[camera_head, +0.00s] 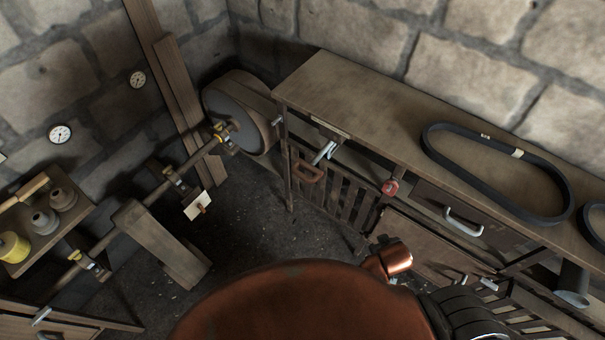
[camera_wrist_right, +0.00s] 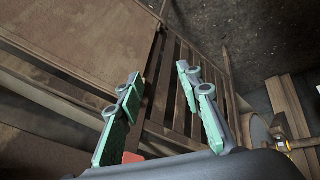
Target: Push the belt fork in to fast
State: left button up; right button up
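What looks like the belt fork, two pale metal prongs (camera_head: 323,153) with a brown loop handle (camera_head: 307,172) beside them, is at the front left of the workbench (camera_head: 345,82). I cannot tell how far in it sits. A red knob (camera_head: 390,187) is on the bench front to its right. In the right wrist view my right gripper (camera_wrist_right: 160,74) is open, its green fingers apart with nothing between them. A slatted panel (camera_wrist_right: 175,100) lies beyond the fingers, and a red thing (camera_wrist_right: 132,157) shows near the left finger's base. My left gripper is not in view.
A black belt (camera_head: 495,172) lies on the bench top. A large pulley wheel (camera_head: 240,118) stands left of the bench, on a shaft running to the lower left. A side shelf (camera_head: 75,212) holds spools.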

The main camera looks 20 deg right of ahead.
jog(key=w+a+r+n+t+h, duration=0.2)
jog(key=w+r+n+t, duration=0.1)
jog(key=w+r, duration=0.3)
jog(key=w+a+r+n+t+h, duration=0.2)
jog(key=w+r+t, duration=0.15)
jog(key=w, duration=0.55)
jog(key=n+t+y, duration=0.5)
jog(key=n, duration=0.4)
send_near(301, 176)
jog(key=w, duration=0.1)
jog(key=w+d+f, duration=0.1)
jog(key=shift+w+f, duration=0.25)
jog(key=shift+w, duration=0.1)
jog(key=shift+n, duration=0.3)
jog(key=w, duration=0.2)
jog(key=w+p, duration=0.1)
jog(key=w, duration=0.2)
jog(key=w+f, duration=0.1)
jog(key=w, duration=0.1)
jog(key=shift+w+d+p, duration=0.15)
jog(key=shift+w+p, duration=0.15)
jog(key=shift+p, duration=0.05)
jog(key=shift+c, duration=0.6)
jog(key=shift+f, duration=0.1)
grip_shut()
